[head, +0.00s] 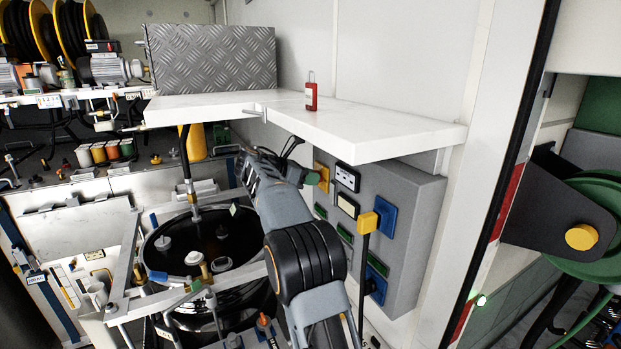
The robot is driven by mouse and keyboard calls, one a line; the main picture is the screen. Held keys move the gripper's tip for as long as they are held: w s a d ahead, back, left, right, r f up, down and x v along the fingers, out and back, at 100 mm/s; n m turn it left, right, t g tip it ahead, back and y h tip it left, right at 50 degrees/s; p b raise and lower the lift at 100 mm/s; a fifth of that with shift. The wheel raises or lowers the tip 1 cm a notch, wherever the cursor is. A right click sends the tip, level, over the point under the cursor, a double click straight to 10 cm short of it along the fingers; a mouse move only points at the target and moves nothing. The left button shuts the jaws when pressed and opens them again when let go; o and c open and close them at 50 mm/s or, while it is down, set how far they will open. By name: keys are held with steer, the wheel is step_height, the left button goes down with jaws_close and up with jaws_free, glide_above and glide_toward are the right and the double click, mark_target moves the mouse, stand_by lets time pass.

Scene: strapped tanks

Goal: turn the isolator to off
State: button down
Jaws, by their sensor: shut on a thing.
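A grey panel box (408,220) is fixed to the wall under the white shelf. A yellow plate (323,172), which looks like the isolator's, sits at its upper left. My arm reaches up from the bottom middle, and my gripper (296,168) is at its far end, small and dark, right beside the yellow plate. The gripper is shut on what appears to be the isolator's handle. My arm and gripper cover the handle, so its angle cannot be read. A red padlock (311,96) stands on the shelf.
The white shelf (390,132) overhangs the panel, with a chequer-plate box (210,60) on it. A yellow plug (369,222) with a black cable sits in a blue socket (385,216). A black tank (170,245) stands left of my arm. A green reel (595,220) is at right.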

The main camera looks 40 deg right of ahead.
steer(key=c, duration=1.1)
jaws_free()
steer(key=shift+c, duration=0.2)
steer(key=shift+a, duration=0.1)
steer(key=v, duration=1.1)
steer(key=shift+a, duration=0.4)
steer(key=shift+w+r, duration=0.1)
